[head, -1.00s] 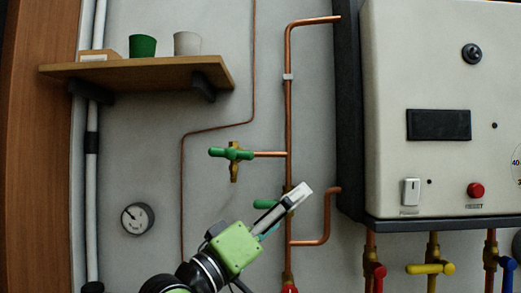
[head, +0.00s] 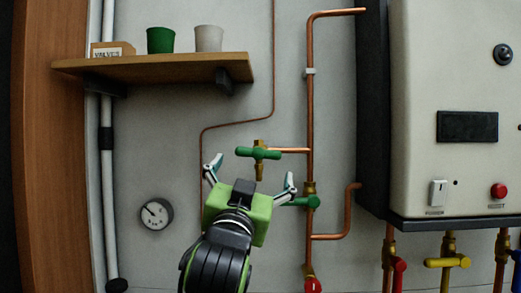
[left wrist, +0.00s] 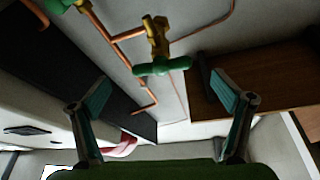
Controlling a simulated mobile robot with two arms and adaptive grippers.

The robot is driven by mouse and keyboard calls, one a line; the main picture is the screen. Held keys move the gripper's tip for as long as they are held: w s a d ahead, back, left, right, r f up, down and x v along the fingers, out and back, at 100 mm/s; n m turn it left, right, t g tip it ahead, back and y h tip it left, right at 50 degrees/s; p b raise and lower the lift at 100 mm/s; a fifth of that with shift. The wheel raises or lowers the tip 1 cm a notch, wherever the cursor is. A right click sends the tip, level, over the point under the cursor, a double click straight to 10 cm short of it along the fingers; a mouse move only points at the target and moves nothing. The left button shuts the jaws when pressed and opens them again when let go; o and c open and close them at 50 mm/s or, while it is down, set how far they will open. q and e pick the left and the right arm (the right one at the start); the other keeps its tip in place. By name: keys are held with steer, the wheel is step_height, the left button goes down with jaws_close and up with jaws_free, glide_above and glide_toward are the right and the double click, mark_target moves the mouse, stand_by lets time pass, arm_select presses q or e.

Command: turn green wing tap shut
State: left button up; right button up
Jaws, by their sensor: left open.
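The green wing tap (head: 258,153) sits on a brass valve body at the end of a short copper branch pipe. Its wings lie roughly level in the head view. It also shows in the left wrist view (left wrist: 163,67), ahead of my fingers and near the middle between them. My left gripper (head: 249,174) is open and empty, just below the tap in the head view, with its fingers spread to either side. In the left wrist view its fingertips (left wrist: 158,94) are apart and do not touch the tap. My right gripper is not in view.
A second green handle (head: 302,201) is on the vertical copper pipe (head: 310,110), close to my right-hand finger. A wooden shelf (head: 160,68) with cups is above left. The boiler (head: 450,120) stands right, with red and yellow taps below. A gauge (head: 156,213) is lower left.

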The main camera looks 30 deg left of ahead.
mark_target(258, 154)
arm_select(q)
steer(key=p+x, duration=0.1)
steer(key=x, duration=0.5)
steer(key=shift+w+a+r+p, duration=0.2)
steer(key=shift+w+p, duration=0.05)
steer(key=shift+p, duration=0.15)
steer(key=shift+w+a+r, duration=0.15)
steer(key=shift+w+a, duration=0.1)
steer(key=shift+w, duration=0.4)
steer(key=shift+c, duration=0.3)
steer(key=c, duration=1)
